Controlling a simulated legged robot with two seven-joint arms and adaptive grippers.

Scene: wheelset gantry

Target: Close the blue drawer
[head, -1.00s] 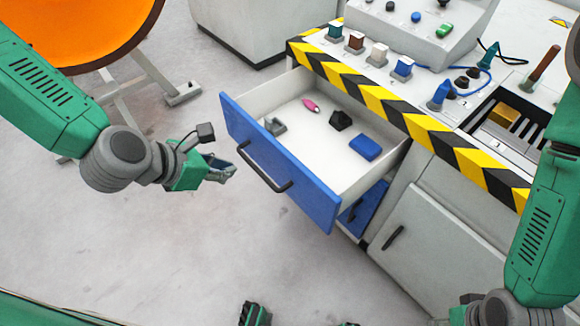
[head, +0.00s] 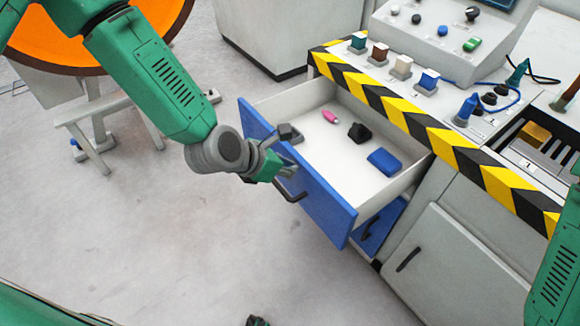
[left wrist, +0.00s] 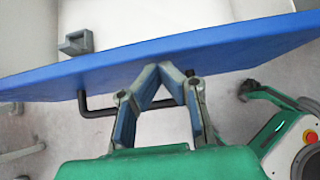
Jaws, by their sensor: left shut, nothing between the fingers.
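The blue drawer (head: 325,198) stands pulled out of the cabinet, with its white inside open to view. Its front panel carries a dark bar handle (head: 290,193). My left gripper (head: 288,170) is at the outer face of the front panel, near the handle. Whether the tips press on the panel I cannot tell. My right arm shows at the right edge; its gripper is out of view.
The drawer holds a pink item (head: 330,116), a black item (head: 359,132), a blue block (head: 384,161) and a grey block (head: 290,133). A second blue drawer front (head: 380,228) is below. A striped edge (head: 440,140) runs above. The floor in front is clear.

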